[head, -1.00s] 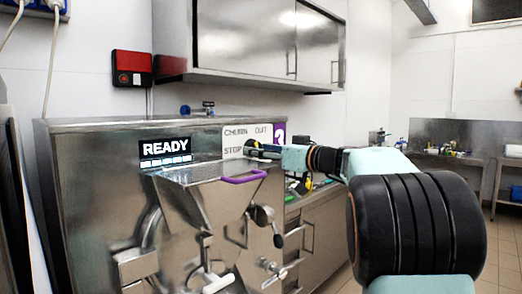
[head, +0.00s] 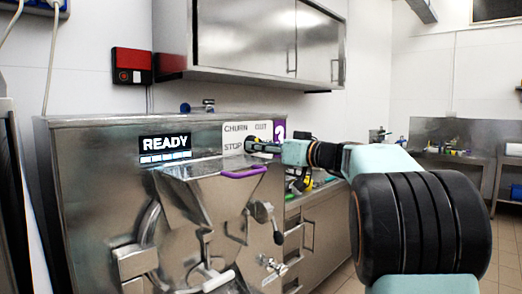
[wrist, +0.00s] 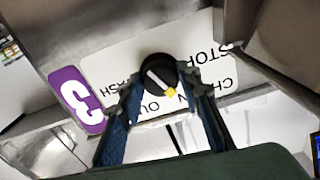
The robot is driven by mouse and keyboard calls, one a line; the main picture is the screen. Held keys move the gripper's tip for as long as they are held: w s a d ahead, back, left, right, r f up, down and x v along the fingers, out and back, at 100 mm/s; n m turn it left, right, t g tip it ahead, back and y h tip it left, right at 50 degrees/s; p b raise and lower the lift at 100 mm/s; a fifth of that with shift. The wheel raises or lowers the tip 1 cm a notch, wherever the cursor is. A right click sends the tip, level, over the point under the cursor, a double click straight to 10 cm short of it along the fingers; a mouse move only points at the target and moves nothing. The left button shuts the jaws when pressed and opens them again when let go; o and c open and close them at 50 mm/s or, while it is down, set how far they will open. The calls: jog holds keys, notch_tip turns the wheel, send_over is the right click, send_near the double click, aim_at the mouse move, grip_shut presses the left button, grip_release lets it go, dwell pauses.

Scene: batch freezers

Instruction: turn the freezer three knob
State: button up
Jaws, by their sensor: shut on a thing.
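The freezer three knob is a round black knob (wrist: 160,72) with a white pointer bar and a yellow mark, seen in the wrist view on a white label plate (wrist: 115,58). The plate carries words such as STOP and OUT, and a purple 3 tag (wrist: 77,101) sits beside it. My gripper (wrist: 160,88) is shut on the knob, one finger on each side. In the head view my gripper (head: 262,146) reaches the freezer's (head: 95,165) front panel from the right. The knob is mostly hidden there. The display (head: 165,148) reads READY.
A steel hopper with a purple-edged lid (head: 243,173) juts out just below the panel. A steel wall cabinet (head: 265,40) hangs above. A counter with drawers (head: 325,225) stands right of the freezer. A red box (head: 132,68) is on the wall.

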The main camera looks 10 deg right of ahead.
jog(key=m+b, duration=0.2)
jog(key=m, duration=0.8)
jog(key=shift+m, duration=0.3)
dwell(0.4)
jog(key=o, duration=1.2)
jog(key=shift+c, duration=0.2)
jog(key=shift+s, duration=0.1)
jog(key=v, duration=1.2)
